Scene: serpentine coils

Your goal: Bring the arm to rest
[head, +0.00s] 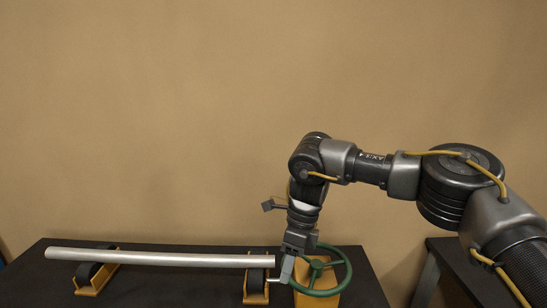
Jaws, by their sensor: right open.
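My right arm (373,166) comes in from the right, bends at the elbow and reaches down over the right part of the black table. My right gripper (284,272) points down beside a green handwheel (345,268), at its left rim and near the right end of a silver tube. Its jaws are open; whether a finger touches the wheel or the tube I cannot tell. My left gripper is not in view.
The silver tube (160,258) lies across two yellow stands with black rollers, the left (97,279) and the right (256,286). The handwheel sits on a yellow block (318,299). A second dark table (460,270) stands at the right, past a gap. The space above the tube is free.

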